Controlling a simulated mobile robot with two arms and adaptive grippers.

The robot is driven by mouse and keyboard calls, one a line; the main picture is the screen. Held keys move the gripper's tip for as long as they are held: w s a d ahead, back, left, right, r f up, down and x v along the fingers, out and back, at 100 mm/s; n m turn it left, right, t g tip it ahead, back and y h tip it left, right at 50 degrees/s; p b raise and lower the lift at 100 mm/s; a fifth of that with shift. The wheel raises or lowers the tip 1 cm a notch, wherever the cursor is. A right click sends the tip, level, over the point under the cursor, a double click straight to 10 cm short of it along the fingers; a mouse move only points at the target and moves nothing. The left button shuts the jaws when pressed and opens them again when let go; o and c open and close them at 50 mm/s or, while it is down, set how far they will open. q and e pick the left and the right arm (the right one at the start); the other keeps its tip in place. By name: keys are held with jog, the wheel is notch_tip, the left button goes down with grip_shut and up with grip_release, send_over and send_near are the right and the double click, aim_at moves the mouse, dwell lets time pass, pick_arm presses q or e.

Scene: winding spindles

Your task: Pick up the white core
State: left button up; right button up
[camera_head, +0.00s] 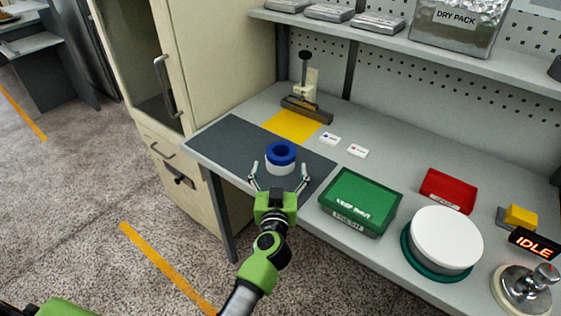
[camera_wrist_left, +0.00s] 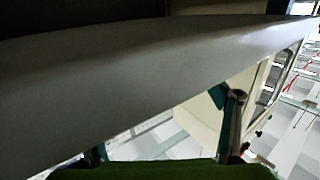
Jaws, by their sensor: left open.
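A small white core (camera_head: 280,168) stands upright on the dark mat near the bench's front edge, with a blue ring (camera_head: 281,152) on top and a dark hole in its middle. My left gripper (camera_head: 279,172) is open in the head view, its fingers spread to either side of the core. I cannot tell whether they touch it. My right gripper is not in view.
To the right are a green tray (camera_head: 360,198), a red bin (camera_head: 448,189) and a large white drum (camera_head: 446,236) on a green base.

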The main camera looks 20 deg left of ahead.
aim_at(281, 153)
pick_arm(q)
jog(key=b+x, duration=0.1)
jog(key=x, duration=0.4)
jog(key=shift+w, duration=0.15)
jog(key=c, duration=1.2)
